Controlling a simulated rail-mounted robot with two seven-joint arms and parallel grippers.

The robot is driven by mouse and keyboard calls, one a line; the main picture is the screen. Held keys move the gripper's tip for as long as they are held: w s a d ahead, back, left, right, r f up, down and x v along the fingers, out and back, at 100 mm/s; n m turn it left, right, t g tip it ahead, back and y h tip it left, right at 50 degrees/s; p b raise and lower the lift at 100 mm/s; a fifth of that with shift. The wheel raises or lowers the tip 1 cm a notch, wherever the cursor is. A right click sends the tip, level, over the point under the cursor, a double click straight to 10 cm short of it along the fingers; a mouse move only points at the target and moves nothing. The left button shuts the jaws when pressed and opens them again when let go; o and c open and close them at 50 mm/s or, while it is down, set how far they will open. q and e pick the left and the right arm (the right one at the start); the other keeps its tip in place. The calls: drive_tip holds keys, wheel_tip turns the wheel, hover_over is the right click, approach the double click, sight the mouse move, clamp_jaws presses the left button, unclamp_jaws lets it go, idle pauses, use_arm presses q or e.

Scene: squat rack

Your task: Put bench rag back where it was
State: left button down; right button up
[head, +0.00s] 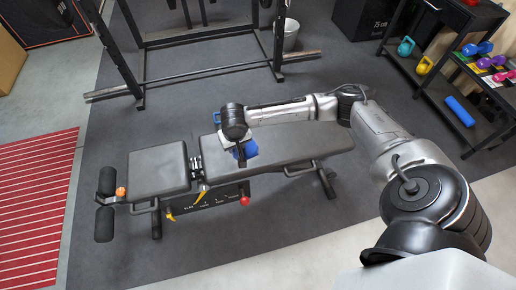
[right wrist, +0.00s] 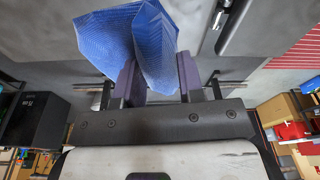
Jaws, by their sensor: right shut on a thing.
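The blue bench rag (head: 249,149) hangs crumpled in my right gripper (head: 241,153), over the long pad of the black bench (head: 300,148). In the right wrist view, the rag (right wrist: 110,35) bunches up between and beyond the two fingers of the right gripper (right wrist: 160,78), which is shut on it. My right arm reaches in from the right above the bench. From the head view I cannot tell whether the rag touches the pad. My left gripper is not in view.
The bench's short pad (head: 158,170) has foam rollers (head: 104,222) at its end. A squat rack (head: 205,35) stands behind, with a pale bucket (head: 291,35). A dark shelf (head: 440,85) with kettlebells, dumbbells and a blue roller (head: 460,111) is at right. Open floor lies around the bench.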

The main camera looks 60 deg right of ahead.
drive_tip(key=s+d+f+m+b, duration=0.25)
drive_tip(key=s+d+f, duration=0.45)
drive_tip(key=d+f, duration=0.45)
drive_tip(key=w+d+f+b, duration=0.1)
drive_tip(key=w+f+b, duration=0.1)
drive_tip(key=w, duration=0.1)
drive_tip(key=w+d+f+b, duration=0.2)
drive_tip(key=w+b, duration=0.1)
drive_tip(key=w+d+f+b, duration=0.1)
drive_tip(key=w+f+b, duration=0.1)
drive_tip(key=w, duration=0.2)
drive_tip(key=shift+d+f+b, duration=0.3)
drive_tip(key=shift+d+f, duration=0.05)
drive_tip(key=shift+d, duration=0.05)
drive_tip(key=shift+w+d+f, duration=0.15)
drive_tip(key=shift+w+d, duration=0.05)
drive_tip(key=shift+w, duration=0.25)
wheel_tip(320, 180, down, 4)
drive_tip(key=b, duration=0.3)
drive_tip(key=o, duration=0.9)
drive_tip(key=shift+f, duration=0.1)
